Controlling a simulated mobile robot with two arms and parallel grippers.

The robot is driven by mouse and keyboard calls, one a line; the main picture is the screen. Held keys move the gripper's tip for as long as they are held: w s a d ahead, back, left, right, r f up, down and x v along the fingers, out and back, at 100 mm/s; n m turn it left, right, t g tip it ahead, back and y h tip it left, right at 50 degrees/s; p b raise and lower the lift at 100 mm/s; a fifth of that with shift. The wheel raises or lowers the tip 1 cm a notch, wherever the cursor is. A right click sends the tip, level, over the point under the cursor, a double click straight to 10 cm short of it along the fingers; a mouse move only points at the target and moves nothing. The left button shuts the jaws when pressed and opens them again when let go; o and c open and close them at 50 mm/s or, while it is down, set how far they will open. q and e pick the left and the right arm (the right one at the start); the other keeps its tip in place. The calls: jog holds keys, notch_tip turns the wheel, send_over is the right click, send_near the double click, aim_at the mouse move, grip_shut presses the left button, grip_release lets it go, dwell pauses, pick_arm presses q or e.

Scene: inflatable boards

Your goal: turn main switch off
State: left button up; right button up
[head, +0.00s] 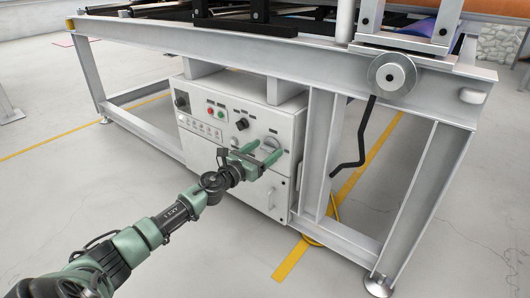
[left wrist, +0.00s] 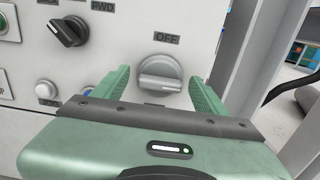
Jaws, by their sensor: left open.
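The main switch is a grey rotary knob (left wrist: 159,74) with an OFF label above it in the left wrist view. In the head view the knob (head: 270,144) is on the right part of the white control box front. The knob's ridge lies nearly level in the left wrist view. My left gripper (head: 262,158) is open in front of the knob. In the left wrist view its two green fingers (left wrist: 160,88) stand either side of the knob, with a gap on each side. My right gripper is in neither view.
The control box (head: 225,139) hangs under a grey steel frame (head: 245,50). It also carries a black selector knob (left wrist: 69,31) and several buttons. A black crank handle (head: 362,140) hangs to the right. A frame leg (head: 317,150) stands close to the box's right side.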

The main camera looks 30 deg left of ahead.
pick_arm(q)
jog(key=shift+w, duration=0.15)
jog(key=c, duration=1.4)
